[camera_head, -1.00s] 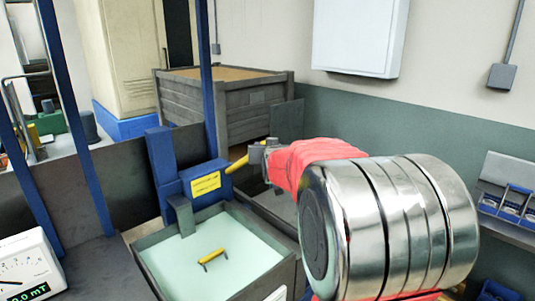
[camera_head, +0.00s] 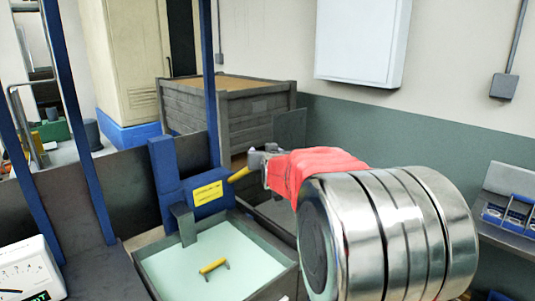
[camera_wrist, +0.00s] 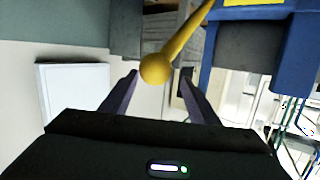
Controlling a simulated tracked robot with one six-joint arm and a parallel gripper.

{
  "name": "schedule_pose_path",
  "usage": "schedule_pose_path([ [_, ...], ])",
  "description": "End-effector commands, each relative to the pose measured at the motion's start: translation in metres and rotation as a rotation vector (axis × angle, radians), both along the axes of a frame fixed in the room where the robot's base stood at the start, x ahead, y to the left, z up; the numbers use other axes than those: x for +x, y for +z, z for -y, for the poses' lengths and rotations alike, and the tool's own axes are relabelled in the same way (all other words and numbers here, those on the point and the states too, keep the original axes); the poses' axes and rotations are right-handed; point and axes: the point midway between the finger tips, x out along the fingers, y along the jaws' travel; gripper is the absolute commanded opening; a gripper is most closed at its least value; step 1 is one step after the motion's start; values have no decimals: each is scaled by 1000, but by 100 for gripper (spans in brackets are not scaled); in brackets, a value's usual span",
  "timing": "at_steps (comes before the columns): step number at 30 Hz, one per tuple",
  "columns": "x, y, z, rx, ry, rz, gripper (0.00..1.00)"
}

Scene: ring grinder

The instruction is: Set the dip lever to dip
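The dip lever (camera_head: 240,174) is a yellow rod on the right side of a blue housing (camera_head: 208,193) with a yellow label. It slants up and to the right toward my gripper (camera_head: 258,160). In the wrist view the lever's yellow ball end (camera_wrist: 156,68) lies between the two dark fingertips of my gripper (camera_wrist: 159,76), with gaps showing on both sides. My gripper is open around or just short of the ball; the exact depth is hard to tell. The red and silver arm is mine and hides what lies behind it.
A tank of pale green liquid (camera_head: 175,265) with a yellow handle (camera_head: 213,266) stands below the housing. A blue upright (camera_head: 210,90) rises behind it. A grey wooden crate (camera_head: 235,108) is farther back. A gauge (camera_head: 25,270) sits at lower left.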

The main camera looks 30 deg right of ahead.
Motion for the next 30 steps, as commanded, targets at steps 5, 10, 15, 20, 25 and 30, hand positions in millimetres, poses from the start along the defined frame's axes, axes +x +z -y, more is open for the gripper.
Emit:
schedule_pose_path([
  [5,-4,0,-1,2,-1,-2,55],
  [10,-16,3,-5,1,-2,-2,55],
  [15,-34,7,-13,1,-2,-1,55],
  [20,-51,11,-20,1,-2,-1,55],
  [25,-68,15,-28,0,-2,0,55],
  [30,-86,19,-35,-1,-1,0,55],
])
